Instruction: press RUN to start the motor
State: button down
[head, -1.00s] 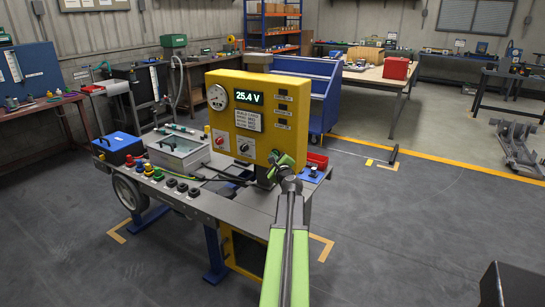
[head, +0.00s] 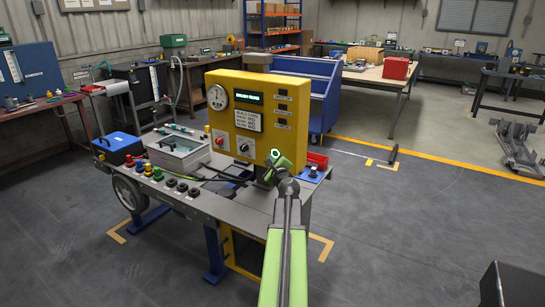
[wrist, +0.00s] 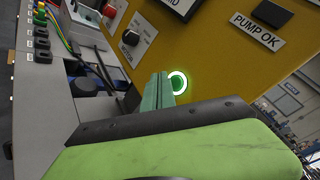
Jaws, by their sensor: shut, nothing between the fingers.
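The yellow control panel (head: 260,105) stands on the bench, its small screen (head: 257,97) showing a line of green letters too small to read surely. A round button with a glowing green ring (head: 275,153) is low on the panel's right side. It also shows in the wrist view (wrist: 181,85); no RUN label is readable beside it. My gripper (head: 277,168) is shut and empty in front of the button. In the wrist view its green fingertips (wrist: 163,90) cover the ring's left edge; I cannot tell whether they touch it.
A red knob (head: 219,140) and a black knob (head: 243,147) sit left of the button. Several coloured terminals line the bench's front edge (head: 180,200).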

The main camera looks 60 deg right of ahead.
jog(key=shift+a, duration=2.45)
